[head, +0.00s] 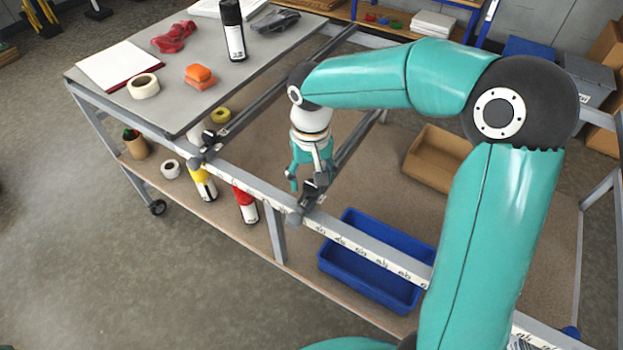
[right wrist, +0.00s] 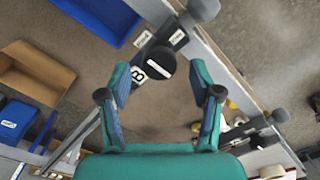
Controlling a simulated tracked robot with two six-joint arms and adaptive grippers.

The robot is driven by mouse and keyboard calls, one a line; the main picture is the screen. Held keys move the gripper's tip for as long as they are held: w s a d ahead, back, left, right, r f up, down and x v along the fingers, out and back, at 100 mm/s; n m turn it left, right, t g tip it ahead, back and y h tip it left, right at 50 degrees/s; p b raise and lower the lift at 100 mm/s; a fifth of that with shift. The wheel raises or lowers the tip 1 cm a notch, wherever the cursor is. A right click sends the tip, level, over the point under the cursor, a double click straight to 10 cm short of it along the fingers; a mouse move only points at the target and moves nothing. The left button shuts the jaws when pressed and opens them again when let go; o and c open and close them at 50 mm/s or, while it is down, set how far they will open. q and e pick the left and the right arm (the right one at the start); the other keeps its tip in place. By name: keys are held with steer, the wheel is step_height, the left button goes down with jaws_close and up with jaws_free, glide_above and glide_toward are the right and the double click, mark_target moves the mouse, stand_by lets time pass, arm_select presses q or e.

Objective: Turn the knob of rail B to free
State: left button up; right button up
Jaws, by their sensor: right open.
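My right gripper (head: 308,180) hangs fingers-down over the front end of a rail in the head view. In the right wrist view my right gripper (right wrist: 160,72) is open, with a finger on either side of a round black knob (right wrist: 160,60). A white line crosses the knob's face. A white plate with the letter B (right wrist: 138,77) sits beside it. Two small white labels lie beyond the knob, too small to read surely. In the head view the rail B clamp (head: 310,196) is partly hidden by the gripper. I cannot tell whether the fingers touch the knob. My left gripper is not in view.
Another rail's clamp (head: 207,147) stands to the left, at the grey tabletop's edge (head: 130,112). A front beam (head: 345,238) with printed marks runs below. A blue bin (head: 340,268) and a cardboard box (head: 430,170) stand on the lower shelf.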

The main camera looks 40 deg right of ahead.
steer(key=shift+f, duration=0.6)
steer(key=c, duration=1.1)
steer(key=shift+c, duration=0.2)
